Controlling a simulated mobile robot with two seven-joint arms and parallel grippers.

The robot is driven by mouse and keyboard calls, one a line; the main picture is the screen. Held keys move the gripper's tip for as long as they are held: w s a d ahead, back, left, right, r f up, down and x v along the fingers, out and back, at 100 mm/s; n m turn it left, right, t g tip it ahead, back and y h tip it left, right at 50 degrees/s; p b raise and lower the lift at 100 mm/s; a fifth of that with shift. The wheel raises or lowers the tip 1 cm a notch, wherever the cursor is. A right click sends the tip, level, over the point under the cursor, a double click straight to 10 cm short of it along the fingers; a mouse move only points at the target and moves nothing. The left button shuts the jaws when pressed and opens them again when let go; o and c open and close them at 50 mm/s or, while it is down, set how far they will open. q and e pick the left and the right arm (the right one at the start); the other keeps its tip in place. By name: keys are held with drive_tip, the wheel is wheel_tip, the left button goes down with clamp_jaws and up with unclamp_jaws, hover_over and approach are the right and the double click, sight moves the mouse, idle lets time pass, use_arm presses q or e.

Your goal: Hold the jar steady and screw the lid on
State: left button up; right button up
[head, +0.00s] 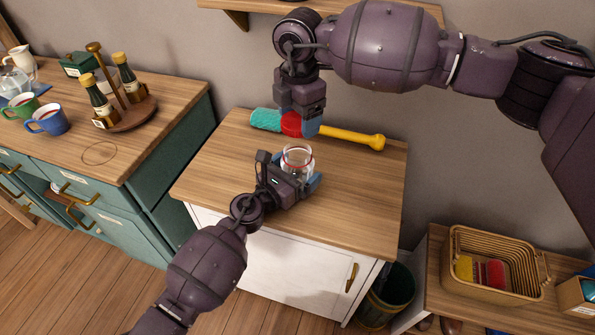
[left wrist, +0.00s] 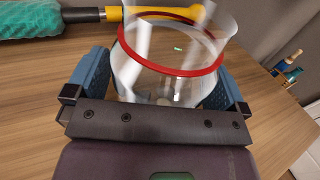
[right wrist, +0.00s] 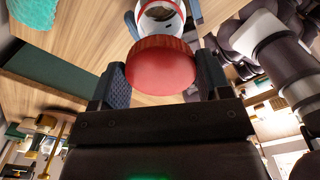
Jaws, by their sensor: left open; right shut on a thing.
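The clear glass jar (head: 298,157) stands upright on the wooden top of the white cabinet, its mouth uncovered. A red ring runs round its neck, plain in the left wrist view (left wrist: 170,62). My left gripper (left wrist: 163,85) is open, its blue fingers on either side of the jar; I cannot tell whether they touch it. My right gripper (right wrist: 162,75) is shut on the round red lid (right wrist: 160,66) and holds it above and behind the jar, apart from it. The lid also shows in the head view (head: 291,124), partly hidden by the gripper.
A duster with a teal head (head: 265,120) and yellow handle (head: 350,137) lies along the back of the cabinet top (head: 225,175). A green counter at left bears mugs (head: 48,119) and a bottle stand (head: 130,118). A wicker basket (head: 490,290) sits lower right. The cabinet top's front is clear.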

use_arm(q)
drive_tip(key=c, duration=1.2)
use_arm(e)
hover_over(299, 146)
drive_tip(key=s, duration=0.2)
drive_tip(key=shift+s+f, duration=0.2)
drive_tip(key=shift+f, duration=2.3)
drive_tip(key=shift+f, duration=0.1)
drive_tip(key=shift+f, duration=0.8)
drive_tip(key=shift+f, duration=0.5)
use_arm(q)
drive_tip(key=c, duration=0.5)
use_arm(e)
drive_tip(key=m, duration=0.4)
drive_tip(key=shift+m, duration=0.3)
drive_tip(key=m, duration=0.5)
drive_tip(key=shift+s, duration=0.15)
